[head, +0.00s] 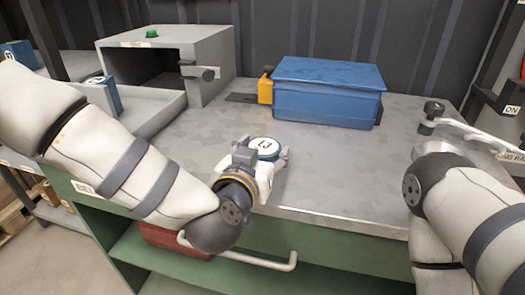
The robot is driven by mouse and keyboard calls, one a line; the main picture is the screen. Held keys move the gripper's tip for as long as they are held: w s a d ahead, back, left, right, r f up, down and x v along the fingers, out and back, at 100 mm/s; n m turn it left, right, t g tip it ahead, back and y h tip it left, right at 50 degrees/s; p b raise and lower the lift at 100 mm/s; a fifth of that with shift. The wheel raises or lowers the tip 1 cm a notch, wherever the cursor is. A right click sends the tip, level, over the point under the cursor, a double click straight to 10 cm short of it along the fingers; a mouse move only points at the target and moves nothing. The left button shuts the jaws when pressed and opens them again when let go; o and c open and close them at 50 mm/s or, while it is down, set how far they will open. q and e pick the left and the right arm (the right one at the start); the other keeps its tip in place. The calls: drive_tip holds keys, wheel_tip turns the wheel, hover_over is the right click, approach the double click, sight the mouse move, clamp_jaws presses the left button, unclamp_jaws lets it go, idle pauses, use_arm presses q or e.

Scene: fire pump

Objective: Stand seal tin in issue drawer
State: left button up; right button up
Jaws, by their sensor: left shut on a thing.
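A round tin (265,147) with a blue rim and a marked white lid is at my left gripper, above or on the grey bench top. My left gripper (265,158) is shut on the tin, with its fingers around the tin's sides. The lid faces up. The fingers hide the tin's lower part, so I cannot tell whether it touches the bench. A grey open-topped tray or drawer (158,118) lies at the left; I cannot tell whether it is the issue drawer.
A grey cabinet (212,55) with an open front stands at the back left. A blue bin (328,95) stands at the back, beside a yellow block (265,90). A white bar handle (245,259) sits below the bench edge. The bench right of the tin is clear.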

use_arm(q)
drive_tip(key=shift+f, duration=0.1)
drive_tip(key=o, duration=1.2)
drive_tip(key=shift+o, duration=0.2)
